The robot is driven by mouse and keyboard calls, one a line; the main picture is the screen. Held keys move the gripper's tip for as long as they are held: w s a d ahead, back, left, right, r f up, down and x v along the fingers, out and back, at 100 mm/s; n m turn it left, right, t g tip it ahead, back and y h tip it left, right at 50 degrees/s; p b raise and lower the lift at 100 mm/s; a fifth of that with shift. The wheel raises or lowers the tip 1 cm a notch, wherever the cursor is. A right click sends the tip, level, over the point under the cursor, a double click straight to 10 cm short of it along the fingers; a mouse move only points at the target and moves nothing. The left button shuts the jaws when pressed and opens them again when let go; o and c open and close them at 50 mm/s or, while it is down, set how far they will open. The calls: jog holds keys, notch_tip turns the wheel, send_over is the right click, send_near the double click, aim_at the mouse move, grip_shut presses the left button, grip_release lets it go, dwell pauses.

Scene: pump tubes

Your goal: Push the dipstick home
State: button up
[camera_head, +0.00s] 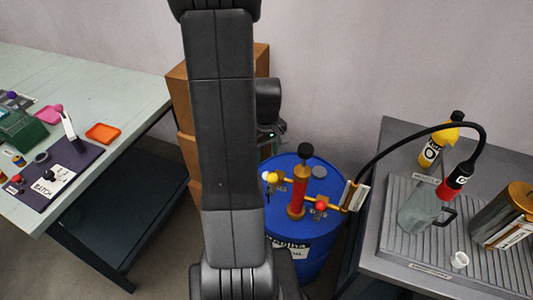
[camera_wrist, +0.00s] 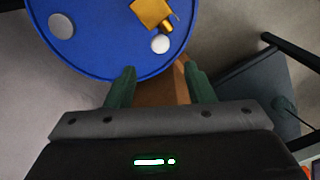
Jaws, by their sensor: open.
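A blue drum (camera_head: 325,245) carries a pump with a red upright body (camera_head: 298,190) and a black knob (camera_head: 305,151) on top. Brass pipes cross it, with a pale yellow ball (camera_head: 271,177) at left and a red ball (camera_head: 320,206) at right. I cannot tell for certain which part is the dipstick. In the wrist view the drum top (camera_wrist: 105,40) shows a brass piece (camera_wrist: 152,12) and a white ball (camera_wrist: 160,44). My gripper (camera_wrist: 160,88) is open and empty, its green fingers at the drum's rim, apart from the ball. My arm hides part of the drum in the head view.
A yellow bottle (camera_head: 430,152) and a metal can (camera_head: 505,215) stand there. Brown boxes (camera_head: 178,115) stand behind my arm. A table (camera_head: 95,75) is at left.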

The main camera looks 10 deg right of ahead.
jog(key=c, duration=0.6)
jog(key=shift+w+r+m, duration=0.2)
jog(key=shift+r+m, duration=0.05)
jog(key=shift+m, duration=0.15)
jog(key=c, duration=0.3)
jog(key=shift+w+a+r+m, duration=0.1)
jog(key=shift+w+r+m, duration=0.15)
jog(key=shift+m, duration=0.25)
grip_shut()
notch_tip(320, 180, up, 6)
jog(key=m+g, duration=0.2)
jog(key=m, duration=0.7)
send_over(266, 172)
jog(key=w+a, duration=0.1)
jog(key=w, duration=0.2)
jog(key=shift+h, duration=0.4)
jog(key=f, duration=0.4)
jog(key=s+f, duration=0.1)
jog(key=f, duration=0.4)
jog(key=s+f, duration=0.1)
jog(key=f, duration=0.4)
jog(key=shift+s+d, duration=0.2)
jog(key=shift+d, duration=0.2)
